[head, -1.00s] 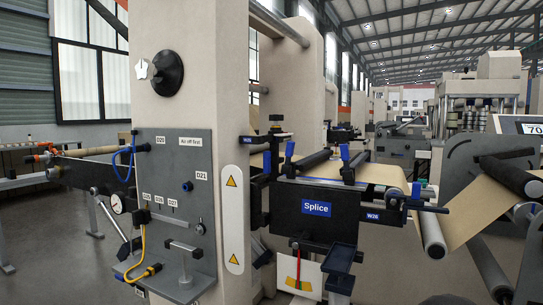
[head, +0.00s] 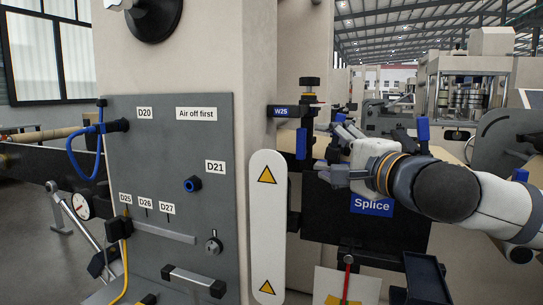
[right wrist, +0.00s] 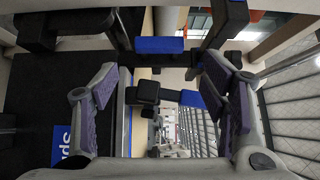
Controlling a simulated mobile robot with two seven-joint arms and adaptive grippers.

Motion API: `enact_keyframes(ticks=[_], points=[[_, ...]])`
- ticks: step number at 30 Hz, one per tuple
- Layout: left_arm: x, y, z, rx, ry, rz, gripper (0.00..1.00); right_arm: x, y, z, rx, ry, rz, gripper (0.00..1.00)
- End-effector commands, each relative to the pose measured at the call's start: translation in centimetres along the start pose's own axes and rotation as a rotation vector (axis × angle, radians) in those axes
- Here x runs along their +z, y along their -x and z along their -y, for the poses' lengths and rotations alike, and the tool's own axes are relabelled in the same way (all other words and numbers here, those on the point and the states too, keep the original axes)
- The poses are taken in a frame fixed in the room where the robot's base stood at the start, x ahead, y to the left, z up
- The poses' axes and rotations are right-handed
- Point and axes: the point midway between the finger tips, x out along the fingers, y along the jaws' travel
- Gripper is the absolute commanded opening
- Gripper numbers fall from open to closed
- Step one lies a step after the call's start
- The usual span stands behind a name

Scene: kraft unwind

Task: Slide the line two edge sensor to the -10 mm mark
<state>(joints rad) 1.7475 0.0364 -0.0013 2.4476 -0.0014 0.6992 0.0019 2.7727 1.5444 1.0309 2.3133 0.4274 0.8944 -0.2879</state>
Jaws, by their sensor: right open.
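My right gripper (head: 335,158) reaches in from the right, just right of the blue lever (head: 301,143). In the right wrist view its two purple-padded fingers (right wrist: 163,100) are spread open. A black block with a blue end (right wrist: 188,98) shows between them; contact cannot be told. No millimetre scale is readable. My left gripper is out of view.
A beige column with a grey panel (head: 185,235) stands at left, with D20 to D27 labels, a blue hose (head: 85,160) and a yellow cable (head: 126,270). Another blue lever (head: 422,130) rises behind my right arm. The W26 label is not visible now.

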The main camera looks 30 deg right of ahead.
Motion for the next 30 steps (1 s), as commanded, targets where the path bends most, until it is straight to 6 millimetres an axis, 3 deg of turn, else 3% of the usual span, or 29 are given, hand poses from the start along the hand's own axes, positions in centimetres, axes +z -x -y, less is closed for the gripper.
enact_keyframes(ticks=[4, 12, 18, 25, 30], points=[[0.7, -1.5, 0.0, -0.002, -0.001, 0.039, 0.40, 0.2, -3.5, -1.0, 0.014, 0.007, 0.002, 0.67], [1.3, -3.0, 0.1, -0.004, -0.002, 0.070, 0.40, 0.3, -9.8, -0.7, 0.010, 0.005, 0.004, 0.67], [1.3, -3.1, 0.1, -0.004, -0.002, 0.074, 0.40, 0.3, -11.5, -0.4, 0.006, 0.004, 0.004, 0.67], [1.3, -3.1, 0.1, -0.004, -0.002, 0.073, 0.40, 0.3, -11.5, -0.3, 0.005, 0.004, 0.004, 0.67], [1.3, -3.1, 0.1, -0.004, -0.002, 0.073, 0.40, 0.3, -11.5, -0.3, 0.005, 0.004, 0.004, 0.28]])
